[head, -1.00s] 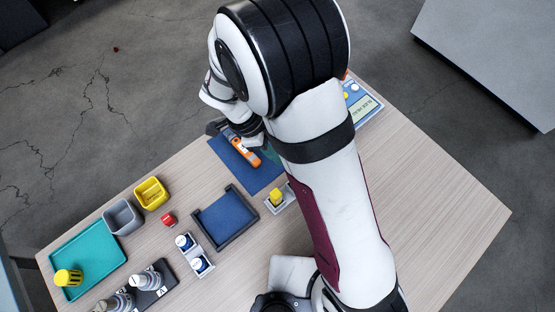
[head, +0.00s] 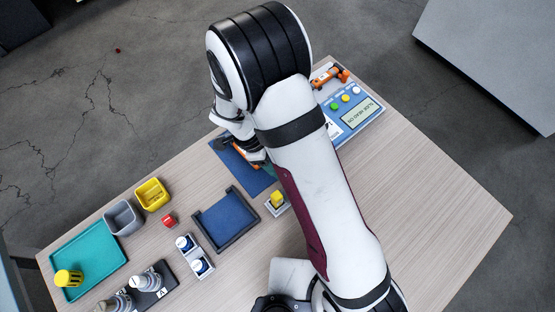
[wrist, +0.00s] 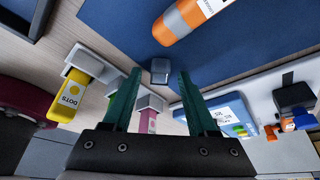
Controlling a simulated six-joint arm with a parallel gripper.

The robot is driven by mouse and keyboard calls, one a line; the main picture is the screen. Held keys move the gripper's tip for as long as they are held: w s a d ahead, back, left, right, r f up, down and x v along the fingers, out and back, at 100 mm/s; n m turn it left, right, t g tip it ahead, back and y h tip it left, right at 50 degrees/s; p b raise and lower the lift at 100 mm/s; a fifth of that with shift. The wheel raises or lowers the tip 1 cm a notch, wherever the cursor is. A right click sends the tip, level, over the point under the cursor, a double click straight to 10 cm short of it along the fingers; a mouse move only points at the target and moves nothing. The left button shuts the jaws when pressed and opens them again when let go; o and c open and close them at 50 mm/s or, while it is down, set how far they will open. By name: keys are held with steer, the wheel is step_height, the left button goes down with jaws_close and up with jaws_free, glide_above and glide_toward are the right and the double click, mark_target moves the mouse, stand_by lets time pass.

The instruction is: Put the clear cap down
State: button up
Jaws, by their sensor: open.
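A small translucent grey block, which looks like the clear cap (wrist: 160,71), sits at the edge of the blue mat (wrist: 245,38) in the wrist view. My gripper (wrist: 159,76) is open, with one green finger on each side of the cap and a visible gap at both sides. Whether the cap rests fully on the mat or the wood I cannot tell. In the head view my arm hides the cap, and the blue mat (head: 258,180) shows only partly.
An orange and grey tool (wrist: 185,19) lies on the mat close to the cap. A yellow DOTS dispenser (wrist: 76,88) and a pink one (wrist: 148,121) stand nearby. A blue device with coloured buttons (head: 353,108) is at right. An open-sided dark tray (head: 225,218) is nearer the front.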

steer(key=v, duration=1.2)
steer(key=s+d+r+n+g+y, duration=0.1)
steer(key=s+d+r+n+y, duration=0.2)
steer(key=s+d+r+n, duration=0.55)
steer(key=s+d+r+n+y, duration=0.1)
steer(key=s+d+n+y, duration=0.2)
steer(key=s, duration=0.4)
steer(key=d+n, duration=0.1)
steer(key=d, duration=0.1)
steer(key=shift+s+d+r+t, duration=0.35)
steer(key=shift+s+d+t, duration=0.05)
